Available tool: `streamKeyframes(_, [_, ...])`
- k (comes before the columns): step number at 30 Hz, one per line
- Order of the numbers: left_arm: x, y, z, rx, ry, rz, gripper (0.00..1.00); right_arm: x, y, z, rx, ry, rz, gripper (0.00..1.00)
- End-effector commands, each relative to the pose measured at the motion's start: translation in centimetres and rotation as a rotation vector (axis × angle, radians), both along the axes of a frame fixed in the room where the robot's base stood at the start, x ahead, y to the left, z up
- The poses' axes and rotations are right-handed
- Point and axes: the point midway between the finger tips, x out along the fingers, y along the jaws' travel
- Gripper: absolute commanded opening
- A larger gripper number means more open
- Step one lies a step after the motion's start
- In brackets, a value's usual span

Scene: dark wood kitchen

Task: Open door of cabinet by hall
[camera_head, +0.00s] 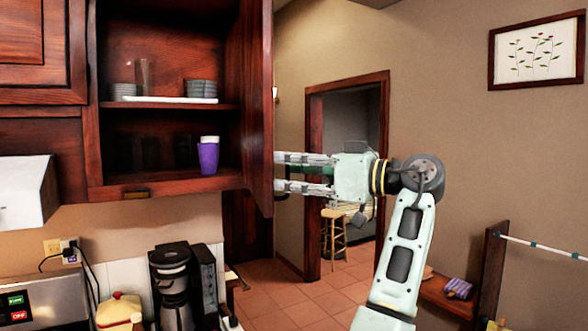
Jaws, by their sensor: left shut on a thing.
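The dark red wood wall cabinet (170,107) by the hall has its door (257,100) swung wide open, standing out at its right side. The inside of the cabinet shows, with two levels of shelf. My left gripper (280,172) is at the outer face of the door, near its lower part. Its two fingers point left and reach the door, one above the other. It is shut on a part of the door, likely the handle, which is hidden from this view. My right gripper is not in view.
Bowls (201,88), a glass (143,78) and a purple cup (208,156) stand in the cabinet. A coffee maker (175,285) stands on the counter below. A doorway (345,115) and wooden stool (334,235) are behind my arm. Tiled floor is open there.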

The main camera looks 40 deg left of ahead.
Motion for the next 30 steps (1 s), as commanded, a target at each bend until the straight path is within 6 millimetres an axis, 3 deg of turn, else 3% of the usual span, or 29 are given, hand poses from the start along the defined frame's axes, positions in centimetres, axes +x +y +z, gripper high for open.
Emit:
streamKeyframes(16, [2.0,-10.3,0.3,0.005,-0.004,-0.001,0.27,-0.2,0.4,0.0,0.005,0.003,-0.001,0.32])
streamKeyframes(22, [2.3,-11.9,0.4,0.007,-0.007,0.001,0.27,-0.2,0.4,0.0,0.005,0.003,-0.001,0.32])
streamKeyframes(30, [2.3,-12.0,0.4,0.007,-0.007,0.002,0.27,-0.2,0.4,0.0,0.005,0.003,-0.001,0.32])
